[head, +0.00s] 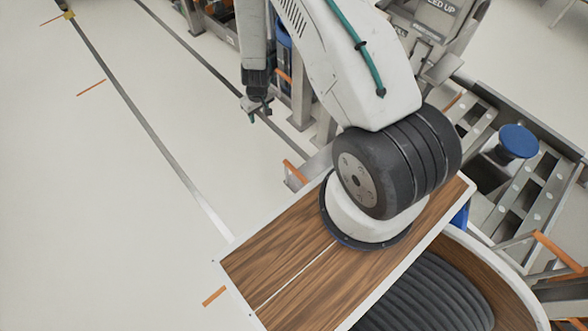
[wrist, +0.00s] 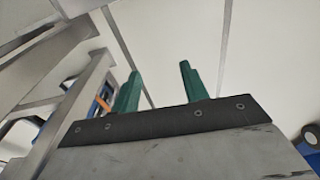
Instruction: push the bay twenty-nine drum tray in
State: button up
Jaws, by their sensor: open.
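My gripper (head: 257,108) hangs from my arm at the upper middle of the head view, beside a metal rack. In the wrist view its two green fingers (wrist: 160,82) stand apart, with nothing between them but pale floor behind. A blue object (head: 284,48) shows partly behind my gripper inside the rack; I cannot tell whether it belongs to the bay twenty-nine drum tray. No bay number is readable, and I cannot make out the tray in either view. My gripper touches nothing that I can see.
The metal rack (head: 301,95) stands just right of my gripper; its posts (wrist: 72,115) fill the left of the wrist view. A roller conveyor (head: 520,190) with a blue round cap (head: 518,140) lies at the right. The pale floor (head: 90,200) at the left is clear, crossed by dark lines.

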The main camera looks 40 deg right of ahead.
jog(key=s+d+f+h, duration=0.15)
jog(key=s+f, duration=0.35)
jog(key=f, duration=0.6)
jog(key=g, duration=0.1)
send_near(294, 169)
jog(key=f, duration=0.2)
jog(key=shift+h, duration=0.35)
jog(key=f, duration=0.4)
jog(key=d+f, duration=0.1)
jog(key=f, duration=0.2)
grip_shut()
